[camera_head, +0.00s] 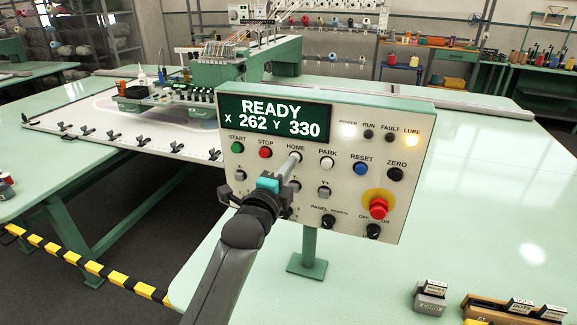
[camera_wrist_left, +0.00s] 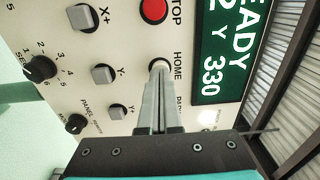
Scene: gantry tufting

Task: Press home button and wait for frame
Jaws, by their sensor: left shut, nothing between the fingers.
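The control panel (camera_head: 240,190) stands upright on a green post. Its display (camera_head: 275,115) reads READY, X 262, Y 330. My left gripper (camera_head: 296,157) is shut and empty, its fingertips at the home button under the HOME label. The fingers cover most of that button in the head view. In the left wrist view the closed fingertips (camera_wrist_left: 158,72) meet the pale home button (camera_wrist_left: 159,64); I cannot tell how far it is pressed. The white frame (camera_head: 75,122) with black clamps lies on the table at left, under the green gantry head (camera_head: 215,72). My right gripper is not in view.
Close by are the red STOP button (camera_head: 265,153), white PARK button (camera_head: 327,163) and red emergency stop (camera_head: 378,207). The POWER and LUBE lamps are lit; RUN and FAULT look dark. Small boxes (camera_head: 430,300) stand at front right. Striped yellow-black edging (camera_head: 90,266) runs at left.

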